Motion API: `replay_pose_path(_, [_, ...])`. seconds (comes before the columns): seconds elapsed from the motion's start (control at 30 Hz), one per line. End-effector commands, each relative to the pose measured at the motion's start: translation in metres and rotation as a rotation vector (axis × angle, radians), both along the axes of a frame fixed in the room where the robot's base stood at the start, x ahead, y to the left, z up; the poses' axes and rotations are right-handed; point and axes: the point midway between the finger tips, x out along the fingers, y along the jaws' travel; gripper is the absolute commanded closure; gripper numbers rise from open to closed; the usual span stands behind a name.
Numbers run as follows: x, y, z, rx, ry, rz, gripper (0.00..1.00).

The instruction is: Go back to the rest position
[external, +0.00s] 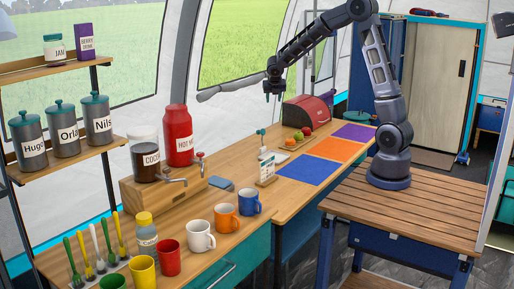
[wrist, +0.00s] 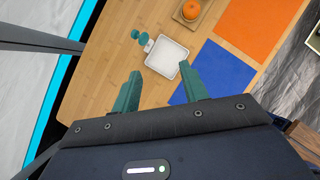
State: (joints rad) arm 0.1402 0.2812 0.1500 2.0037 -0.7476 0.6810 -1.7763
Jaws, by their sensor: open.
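My gripper (external: 273,90) hangs from my raised arm, high above the wooden counter (external: 222,200), pointing down. In the wrist view my gripper (wrist: 158,92) shows its two green fingers spread apart with nothing between them. My gripper touches nothing.
Blue (external: 307,171), orange (external: 334,149) and purple (external: 355,132) mats lie along the counter. A red bread box (external: 307,112) and a board with fruit (external: 297,138) stand behind them. Several mugs, such as the white mug (external: 201,236), line the front. A tent pole crosses near my arm.

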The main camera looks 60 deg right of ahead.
Motion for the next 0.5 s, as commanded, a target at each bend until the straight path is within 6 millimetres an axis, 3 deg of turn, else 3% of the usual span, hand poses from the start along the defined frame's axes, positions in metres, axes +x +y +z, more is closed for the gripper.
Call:
replay_pose_path(0.03, [-0.012, 0.002, 0.015, 0.021, -0.032, -0.060, 0.56])
replay_pose_path(0.2, [-0.055, 0.008, 0.051, 0.108, -0.130, -0.287, 0.56])
replay_pose_path(0.5, [-0.135, 0.021, 0.101, 0.281, -0.293, -0.687, 0.56])
